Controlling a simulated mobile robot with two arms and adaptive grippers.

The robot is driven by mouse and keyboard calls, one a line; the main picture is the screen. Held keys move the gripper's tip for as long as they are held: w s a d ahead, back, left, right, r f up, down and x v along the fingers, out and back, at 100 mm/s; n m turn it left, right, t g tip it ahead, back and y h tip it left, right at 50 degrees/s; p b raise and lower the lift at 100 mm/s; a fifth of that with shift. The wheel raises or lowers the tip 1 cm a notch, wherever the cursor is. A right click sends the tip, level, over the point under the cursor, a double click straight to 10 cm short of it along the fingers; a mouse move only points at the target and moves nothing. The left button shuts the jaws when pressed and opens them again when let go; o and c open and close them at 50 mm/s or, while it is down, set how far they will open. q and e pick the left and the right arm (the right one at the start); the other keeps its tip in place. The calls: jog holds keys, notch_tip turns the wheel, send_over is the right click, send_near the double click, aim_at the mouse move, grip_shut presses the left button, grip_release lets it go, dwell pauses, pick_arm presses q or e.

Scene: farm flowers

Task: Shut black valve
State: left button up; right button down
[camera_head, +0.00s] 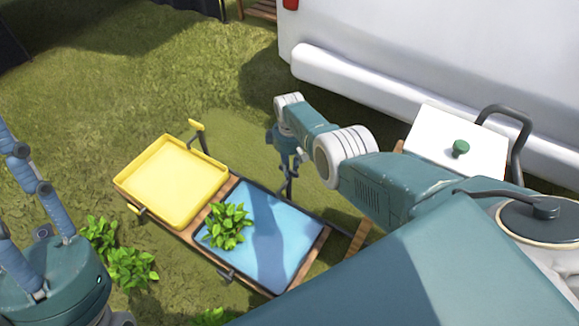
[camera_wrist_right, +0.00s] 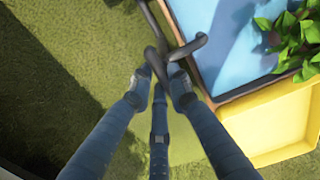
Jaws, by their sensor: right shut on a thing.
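The black valve (camera_wrist_right: 187,48) is a dark, bent handle on a thin dark post beside the blue tray. It shows in the right wrist view between the fingertips of my right gripper (camera_wrist_right: 160,86), which is shut on it. In the head view my right gripper (camera_head: 287,157) points down at the tray's far right side. The valve's handle is mostly hidden there by the fingers; its post (camera_head: 290,186) shows below.
A blue tray (camera_head: 290,242) with a green plant (camera_head: 228,226) adjoins a yellow tray (camera_head: 172,183) in a wooden frame. A yellow valve (camera_head: 195,125) stands behind the yellow tray. Plants (camera_head: 130,267) grow at lower left. A white vehicle (camera_head: 440,60) stands behind my right arm.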

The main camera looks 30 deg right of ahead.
jog(key=c, duration=1.6)
grip_release()
jog(key=shift+c, duration=0.2)
jog(key=shift+r, duration=0.1)
jog(key=shift+w+r, duration=0.1)
jog(key=shift+r, duration=0.4)
notch_tip(320, 180, up, 11)
jog(key=shift+f, duration=0.1)
